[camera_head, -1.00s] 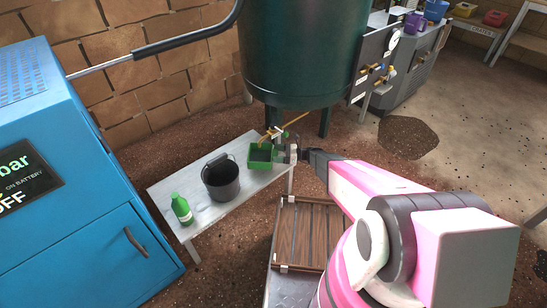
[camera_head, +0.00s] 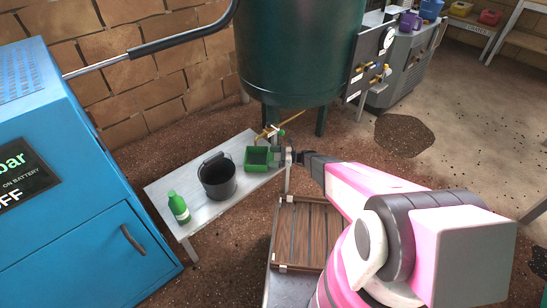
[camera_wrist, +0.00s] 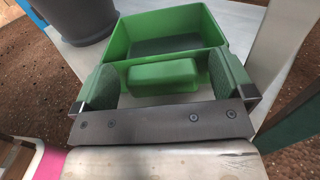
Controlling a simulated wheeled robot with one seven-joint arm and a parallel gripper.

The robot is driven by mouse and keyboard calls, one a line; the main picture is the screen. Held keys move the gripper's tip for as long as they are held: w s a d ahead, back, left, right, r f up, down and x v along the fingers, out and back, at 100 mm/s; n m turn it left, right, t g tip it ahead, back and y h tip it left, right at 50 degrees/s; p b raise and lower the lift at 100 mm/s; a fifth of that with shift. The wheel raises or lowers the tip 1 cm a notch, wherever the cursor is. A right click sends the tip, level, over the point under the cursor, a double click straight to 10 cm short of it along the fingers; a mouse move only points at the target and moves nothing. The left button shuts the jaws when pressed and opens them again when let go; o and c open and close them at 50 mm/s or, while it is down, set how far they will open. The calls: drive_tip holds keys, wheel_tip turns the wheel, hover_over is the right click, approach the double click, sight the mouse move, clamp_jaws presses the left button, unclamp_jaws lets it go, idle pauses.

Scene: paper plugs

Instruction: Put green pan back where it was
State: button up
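The green pan (camera_head: 256,168), a rectangular tray with a block handle, sits at the right end of the light grey bench (camera_head: 228,200) in the head view. In the wrist view the pan (camera_wrist: 165,22) looks level on a pale surface, with its handle (camera_wrist: 162,76) toward me. My gripper (camera_wrist: 164,84) is open, with one finger on each side of the handle and a narrow gap at each side. My gripper also shows at the pan's right side in the head view (camera_head: 280,157).
A dark bucket (camera_head: 217,180) stands left of the pan, and a green bottle (camera_head: 178,207) stands farther left on the bench. A large green tank (camera_head: 298,55) is close behind. A slatted wooden pallet (camera_head: 303,232) lies below my arm.

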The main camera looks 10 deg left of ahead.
drive_tip(key=shift+r, duration=0.1)
drive_tip(key=shift+d, duration=0.3)
drive_tip(key=d, duration=1.1)
drive_tip(key=s+d+r+n+h, duration=0.8)
drive_tip(key=d+r+h, duration=0.1)
drive_tip(key=r, duration=0.3)
drive_tip(key=s+d+r+n+t+h, duration=0.1)
drive_tip(key=s+d+r+n+h, duration=0.6)
drive_tip(key=r, duration=0.5)
drive_tip(key=d+n+h, duration=0.2)
drive_tip(key=d, duration=0.1)
drive_tip(key=shift+s, duration=0.4)
